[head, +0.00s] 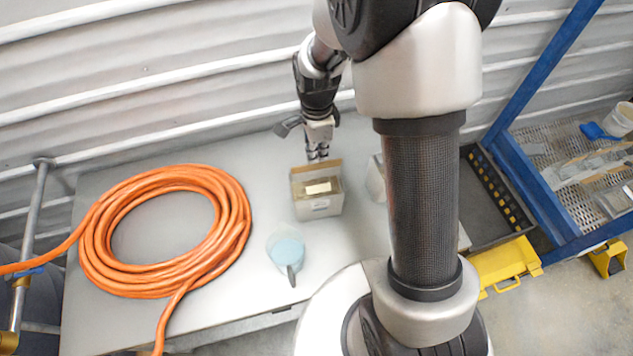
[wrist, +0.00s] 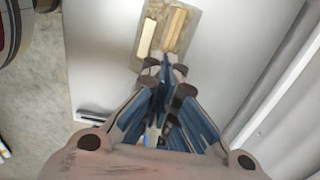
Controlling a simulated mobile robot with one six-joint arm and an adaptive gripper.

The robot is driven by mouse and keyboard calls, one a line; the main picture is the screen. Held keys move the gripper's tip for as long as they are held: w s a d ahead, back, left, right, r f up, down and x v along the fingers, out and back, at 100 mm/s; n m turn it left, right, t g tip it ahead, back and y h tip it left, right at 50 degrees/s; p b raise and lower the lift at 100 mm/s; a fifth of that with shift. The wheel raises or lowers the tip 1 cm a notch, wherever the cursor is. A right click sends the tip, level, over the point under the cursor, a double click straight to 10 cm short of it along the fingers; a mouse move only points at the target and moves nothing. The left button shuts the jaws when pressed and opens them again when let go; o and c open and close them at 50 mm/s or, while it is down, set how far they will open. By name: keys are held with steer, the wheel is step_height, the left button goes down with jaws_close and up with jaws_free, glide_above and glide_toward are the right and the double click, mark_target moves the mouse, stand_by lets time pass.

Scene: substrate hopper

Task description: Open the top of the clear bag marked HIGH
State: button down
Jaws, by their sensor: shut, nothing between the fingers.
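A small box-shaped container (head: 318,208) with a tan raised back and something pale inside stands on the grey table. It has a small label on its front, too small to read, and I cannot tell whether it is the clear bag marked HIGH. My gripper (head: 317,156) is just behind and above it, pointing down, shut and empty. In the wrist view, the fingertips (wrist: 166,66) are together just short of a tan open container (wrist: 189,34) with pale strips inside. I cannot tell whether they touch it. No HIGH marking is readable in either view.
A coiled orange hose (head: 236,235) fills the table's left side. A blue scoop or cup (head: 286,248) lies near the front edge. A pale object (head: 377,180) is partly hidden by my arm. A ribbed wall stands behind. A blue-framed rack (head: 548,175) and yellow case (head: 505,262) are right.

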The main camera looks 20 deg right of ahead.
steer(key=shift+f+b, duration=0.65)
steer(key=shift+f, duration=0.25)
steer(key=shift+r, duration=0.3)
stand_by(0.4)
steer(key=shift+w+d+p, duration=0.1)
steer(key=shift+w+p, duration=0.2)
steer(key=shift+w, duration=1.1)
steer(key=shift+f, duration=0.15)
steer(key=shift+f+b, duration=0.5)
steer(key=shift+b, duration=0.05)
steer(key=shift+s, duration=0.1)
